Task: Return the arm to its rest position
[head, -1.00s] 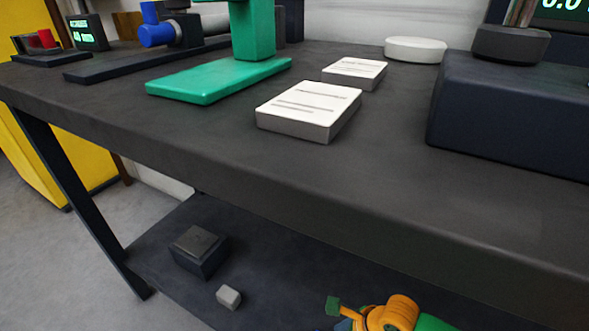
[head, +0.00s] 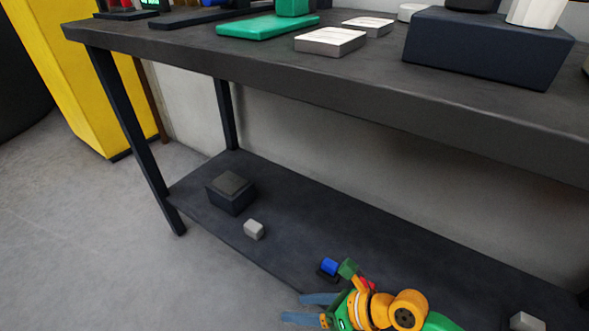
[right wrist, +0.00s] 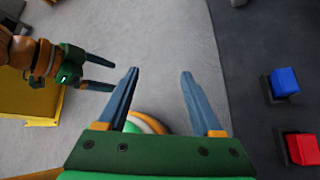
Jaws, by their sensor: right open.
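My right arm comes in at the bottom of the head view. My right gripper (head: 291,309) has blue fingers spread apart with nothing between them. It is in front of the lower shelf's front edge, over the floor side. In the right wrist view the same gripper (right wrist: 160,72) is open and empty above the grey floor. My left gripper (right wrist: 114,76) shows at the left of that view, its fingers apart and empty. It does not show in the head view.
The dark workbench (head: 400,95) has a lower shelf (head: 290,205). On the shelf are a dark box (head: 231,192), a small grey block (head: 254,229), a blue block (right wrist: 285,82) and a red block (right wrist: 302,149). A yellow cabinet (head: 75,75) stands left. Floor (head: 80,240) is clear in front.

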